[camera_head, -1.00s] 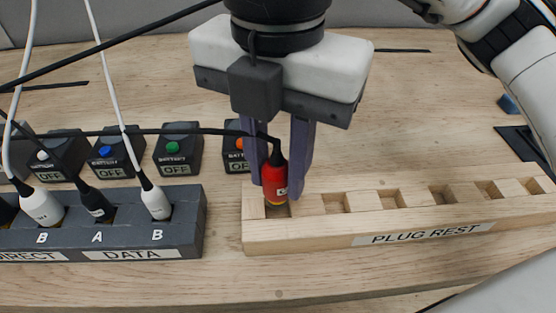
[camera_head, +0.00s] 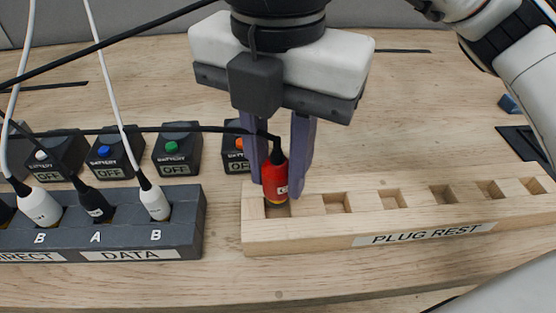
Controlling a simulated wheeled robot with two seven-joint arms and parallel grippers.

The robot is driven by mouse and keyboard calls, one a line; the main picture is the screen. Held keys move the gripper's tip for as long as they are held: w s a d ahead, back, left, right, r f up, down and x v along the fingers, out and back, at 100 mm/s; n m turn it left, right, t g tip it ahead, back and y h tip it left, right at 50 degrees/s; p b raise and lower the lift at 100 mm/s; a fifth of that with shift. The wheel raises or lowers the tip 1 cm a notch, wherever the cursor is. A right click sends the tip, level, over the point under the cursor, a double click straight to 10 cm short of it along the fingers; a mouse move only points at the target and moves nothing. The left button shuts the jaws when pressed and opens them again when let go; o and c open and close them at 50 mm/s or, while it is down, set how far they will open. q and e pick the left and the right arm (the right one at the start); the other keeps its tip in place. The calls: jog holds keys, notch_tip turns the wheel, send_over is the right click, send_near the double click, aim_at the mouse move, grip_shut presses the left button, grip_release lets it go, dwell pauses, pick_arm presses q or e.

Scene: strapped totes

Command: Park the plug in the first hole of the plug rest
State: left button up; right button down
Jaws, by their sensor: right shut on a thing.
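The red plug (camera_head: 274,180) hangs upright from a black cable, with a little yellow showing at its lower end. It stands at the leftmost hole of the wooden plug rest (camera_head: 300,235), its lower end at the hole's mouth. How deep it sits in the hole cannot be told. My right gripper (camera_head: 279,185) points down over that hole, its two purple fingers on either side of the plug and shut on it. The other holes in the rest that show are empty. My left gripper is not in view.
A dark socket strip (camera_head: 190,235) marked DATA stands left of the rest, with white and black plugs in it. Several button boxes reading OFF, one with a green button (camera_head: 172,148), stand behind. The black cable runs across them. The table right of the gripper is mostly clear.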

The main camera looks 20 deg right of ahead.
jog(key=shift+f+b, duration=0.4)
jog(key=shift+f, duration=0.05)
dwell(0.3)
jog(key=shift+f+b, duration=0.5)
jog(key=shift+f+b, duration=0.5)
jog(key=shift+f, duration=0.05)
jog(key=c, duration=1.4)
grip_release()
jog(key=shift+o, duration=0.2)
